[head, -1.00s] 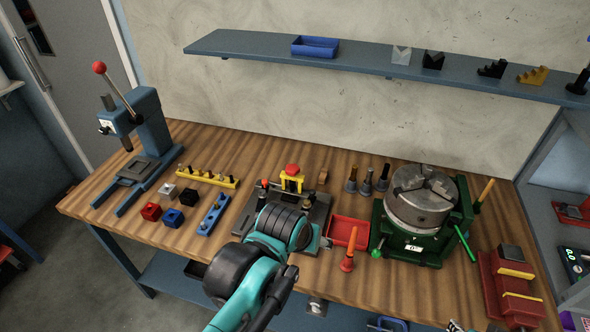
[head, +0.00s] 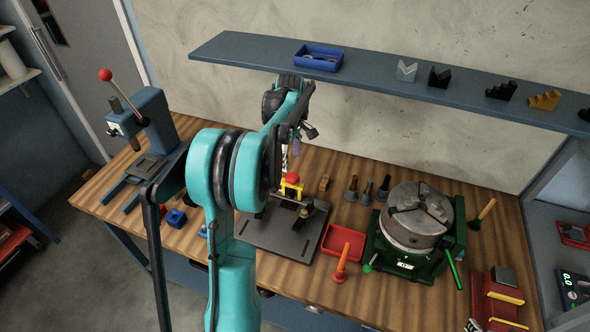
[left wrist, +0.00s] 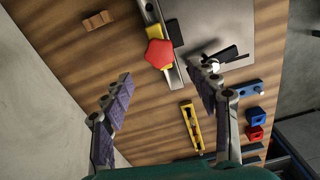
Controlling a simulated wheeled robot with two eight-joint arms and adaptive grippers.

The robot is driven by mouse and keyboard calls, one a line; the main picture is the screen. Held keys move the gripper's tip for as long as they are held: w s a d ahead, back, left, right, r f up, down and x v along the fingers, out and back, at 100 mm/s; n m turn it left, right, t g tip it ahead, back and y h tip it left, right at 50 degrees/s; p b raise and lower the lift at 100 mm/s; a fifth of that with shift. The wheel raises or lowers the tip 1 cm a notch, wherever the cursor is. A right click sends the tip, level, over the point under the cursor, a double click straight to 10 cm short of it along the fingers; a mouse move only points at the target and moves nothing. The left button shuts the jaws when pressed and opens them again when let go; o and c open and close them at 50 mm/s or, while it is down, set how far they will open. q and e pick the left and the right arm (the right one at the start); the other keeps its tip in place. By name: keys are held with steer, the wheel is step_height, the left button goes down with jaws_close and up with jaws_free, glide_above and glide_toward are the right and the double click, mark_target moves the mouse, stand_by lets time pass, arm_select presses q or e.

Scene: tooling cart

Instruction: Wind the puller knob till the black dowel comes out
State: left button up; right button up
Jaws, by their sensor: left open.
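The yellow puller (head: 290,190) with its red knob (head: 292,178) stands at the back of the dark grey plate. In the left wrist view the knob (left wrist: 159,53) is a red star shape on the yellow body (left wrist: 151,28). My left gripper (head: 297,149) is above the puller in the head view, partly hidden by its own arm. In the left wrist view its open, purple-padded fingers (left wrist: 160,76) are spread on both sides of the knob's line, with nothing between them. I cannot pick out the black dowel. My right gripper is not in view.
A red tray (head: 343,243) and a green-based chuck (head: 418,217) stand right of the plate (head: 285,232). The wall shelf (head: 390,83) runs behind the arm.

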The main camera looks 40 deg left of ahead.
mark_target(291, 176)
arm_select(q)
step_height(291, 176, down, 7)
steer(key=shift+f+b, duration=0.1)
steer(key=shift+b, duration=0.6)
steer(key=c, duration=1.2)
